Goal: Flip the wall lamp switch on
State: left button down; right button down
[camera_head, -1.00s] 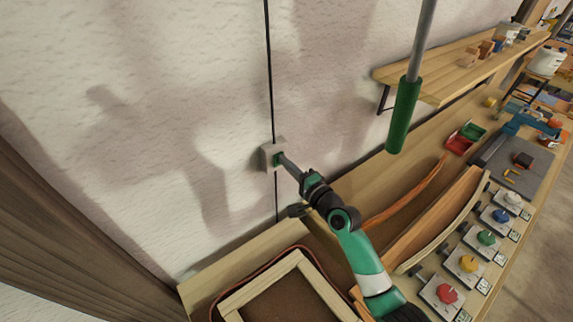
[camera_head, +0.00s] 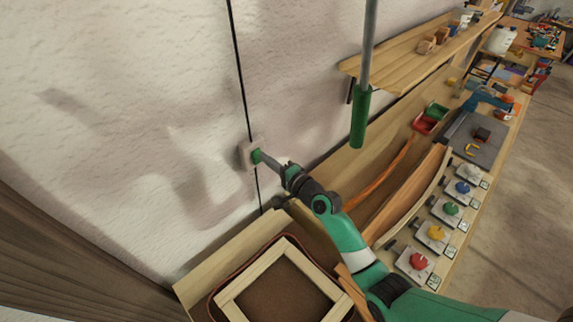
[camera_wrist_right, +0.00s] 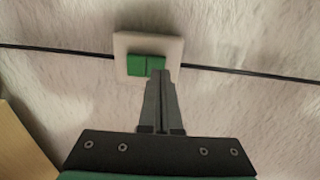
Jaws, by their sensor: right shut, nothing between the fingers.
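The wall lamp switch is a pale square plate (camera_head: 246,152) on the white wall, with a green rocker (camera_head: 256,156). In the right wrist view the plate (camera_wrist_right: 175,47) and the green rocker (camera_wrist_right: 137,65) show, the rocker in two parts. My right gripper (camera_head: 261,158) is shut and empty. Its fingertips (camera_wrist_right: 158,72) are at the right part of the rocker and hide some of it; I cannot tell whether they press on it. My left gripper is not in view.
A black cable (camera_head: 241,75) runs along the wall through the switch. A hanging grey rod with a green handle (camera_head: 361,118) is right of my right arm. Below are a workbench with a wooden frame (camera_head: 235,291), bent laths (camera_head: 408,195) and several coloured knobs (camera_head: 419,261).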

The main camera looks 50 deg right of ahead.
jog(key=s+a+r+p, duration=0.1)
jog(key=s+r+p, duration=0.1)
jog(key=s, duration=0.9)
jog(key=shift+s+a+r, duration=0.35)
jog(key=shift+s+r, duration=0.05)
jog(key=shift+r, duration=0.5)
